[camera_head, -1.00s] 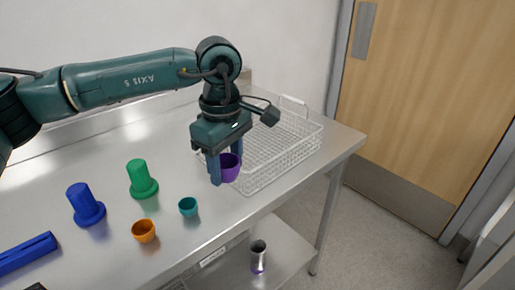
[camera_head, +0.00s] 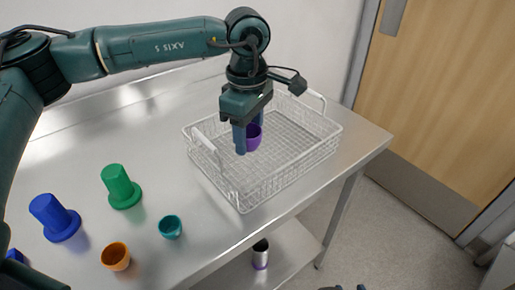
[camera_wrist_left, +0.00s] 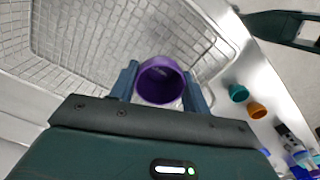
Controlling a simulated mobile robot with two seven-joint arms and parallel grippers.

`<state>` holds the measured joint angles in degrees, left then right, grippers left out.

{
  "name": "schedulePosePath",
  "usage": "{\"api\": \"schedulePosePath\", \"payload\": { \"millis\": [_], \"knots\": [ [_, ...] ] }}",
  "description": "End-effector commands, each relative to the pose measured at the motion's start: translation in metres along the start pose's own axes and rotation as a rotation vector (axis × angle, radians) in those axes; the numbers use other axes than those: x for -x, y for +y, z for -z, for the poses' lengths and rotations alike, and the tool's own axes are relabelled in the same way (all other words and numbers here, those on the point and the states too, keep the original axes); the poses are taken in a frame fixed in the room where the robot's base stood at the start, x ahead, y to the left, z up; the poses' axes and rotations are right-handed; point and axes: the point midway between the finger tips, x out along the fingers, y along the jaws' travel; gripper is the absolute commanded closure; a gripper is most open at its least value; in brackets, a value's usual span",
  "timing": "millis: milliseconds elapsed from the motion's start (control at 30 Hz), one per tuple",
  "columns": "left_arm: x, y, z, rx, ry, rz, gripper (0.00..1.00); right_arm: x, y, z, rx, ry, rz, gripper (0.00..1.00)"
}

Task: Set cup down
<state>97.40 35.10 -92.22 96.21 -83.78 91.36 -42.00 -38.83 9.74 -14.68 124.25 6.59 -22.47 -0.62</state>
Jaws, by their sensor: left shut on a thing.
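My left gripper (camera_head: 249,138) is shut on a purple cup (camera_head: 254,137) and holds it over the wire basket (camera_head: 240,196). In the left wrist view the cup (camera_wrist_left: 160,80) sits between the two blue fingers, its round mouth facing the camera. The basket mesh (camera_wrist_left: 75,45) lies beyond it. The cup looks above the basket floor, but its exact height is hard to tell. My right gripper (camera_head: 345,287) barely shows at the bottom edge of the head view. Its fingertips look apart, with nothing visible between them.
An orange cup (camera_head: 115,257), a teal cup (camera_head: 170,227), a green stepped piece (camera_head: 121,187) and a blue one (camera_head: 54,218) stand on the steel table (camera_head: 185,262) left of the basket.

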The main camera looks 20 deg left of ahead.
Motion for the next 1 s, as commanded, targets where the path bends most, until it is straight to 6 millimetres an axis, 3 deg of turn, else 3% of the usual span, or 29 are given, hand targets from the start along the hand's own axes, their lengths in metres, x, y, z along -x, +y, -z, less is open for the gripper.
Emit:
{"api": "schedulePosePath", "payload": {
  "millis": [100, 533, 967, 1000],
  "knots": [
    [-0.023, -0.001, 0.000, 0.000, 0.001, 0.003, 0.75, 0.002, -0.001, -0.001, 0.001, -0.005, 0.000, 0.64],
    [-0.070, 0.000, 0.000, 0.002, 0.000, 0.002, 0.75, 0.003, -0.001, 0.000, 0.008, -0.009, -0.002, 0.64],
    [-0.081, 0.000, 0.000, 0.001, 0.001, -0.001, 0.75, 0.000, 0.000, -0.005, 0.003, -0.009, 0.001, 0.64],
    [-0.079, 0.000, 0.000, 0.001, 0.001, -0.001, 0.50, 0.001, -0.001, -0.003, 0.003, -0.009, 0.001, 0.64]
  ]
}}
